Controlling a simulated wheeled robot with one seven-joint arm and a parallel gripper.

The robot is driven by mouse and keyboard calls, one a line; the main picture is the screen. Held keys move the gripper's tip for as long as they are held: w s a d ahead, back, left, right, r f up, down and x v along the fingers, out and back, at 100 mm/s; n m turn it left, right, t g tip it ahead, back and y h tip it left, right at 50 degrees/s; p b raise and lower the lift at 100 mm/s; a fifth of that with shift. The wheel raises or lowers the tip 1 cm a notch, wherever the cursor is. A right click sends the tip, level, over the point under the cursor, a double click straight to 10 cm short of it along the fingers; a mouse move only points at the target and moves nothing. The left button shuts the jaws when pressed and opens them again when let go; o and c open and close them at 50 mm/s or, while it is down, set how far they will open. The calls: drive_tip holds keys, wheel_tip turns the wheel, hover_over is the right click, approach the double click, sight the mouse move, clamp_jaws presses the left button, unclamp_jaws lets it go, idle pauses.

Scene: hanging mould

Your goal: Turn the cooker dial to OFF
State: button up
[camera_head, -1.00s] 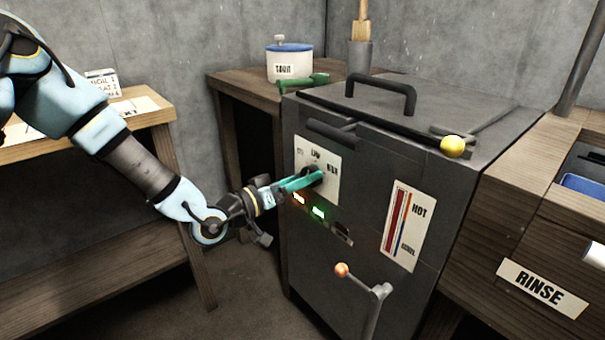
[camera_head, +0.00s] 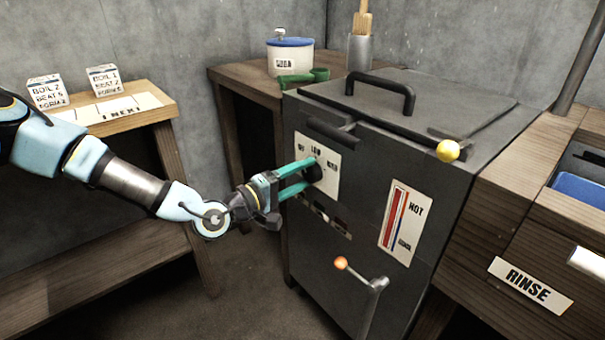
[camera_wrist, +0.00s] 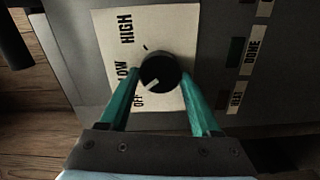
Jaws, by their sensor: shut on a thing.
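The cooker dial (camera_head: 314,173) is a round black knob on a white plate on the cooker's front. In the wrist view, the dial (camera_wrist: 160,72) has a pale pointer mark on its lower left, directed toward the word OFF (camera_wrist: 139,101). LOW (camera_wrist: 122,72) and HIGH (camera_wrist: 126,27) stand further round the plate. My gripper (camera_head: 311,172) has its two teal fingers on either side of the dial, shut on it. The fingers (camera_wrist: 161,78) hide part of its sides in the wrist view.
A HOT gauge (camera_head: 401,221) is right of the dial. Wooden tables stand left and behind, and a RINSE unit (camera_head: 532,285) at right.

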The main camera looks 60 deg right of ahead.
drive_tip(key=shift+f+n, duration=0.1)
drive_tip(key=shift+n, duration=2.1)
drive_tip(key=o, duration=1.4)
drive_tip(key=shift+a, duration=0.1)
drive_tip(key=v, duration=1)
drive_tip(key=shift+a, duration=0.35)
drive_tip(key=shift+w, duration=0.1)
